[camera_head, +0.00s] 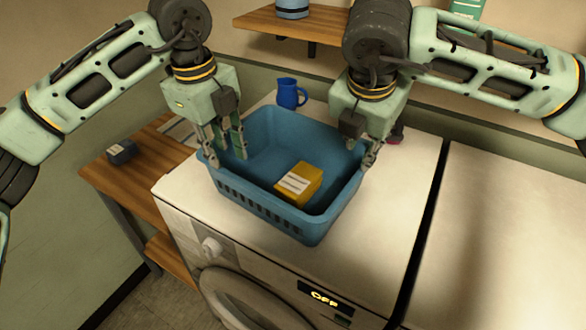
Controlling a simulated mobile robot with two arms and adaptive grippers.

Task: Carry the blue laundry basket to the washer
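The blue laundry basket (262,204) is upright on the white top of the washer (380,258), or very close above it; any small gap cannot be told. A yellow box with a white label (304,186) lies inside the basket. My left gripper (228,154) is at the basket's left rim, its fingers apart and pointing down, with the inner one over the basket's inside. My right gripper (364,156) is at the back right rim. Its fingers are partly hidden, so its grip on the rim cannot be told.
A blue mug (290,94) stands behind the basket. A wooden side table (112,181) with a small dark box (121,151) is at left. A wooden shelf (270,20) is above. Another white surface (515,240) at right is clear. The washer display (325,298) reads OFF.

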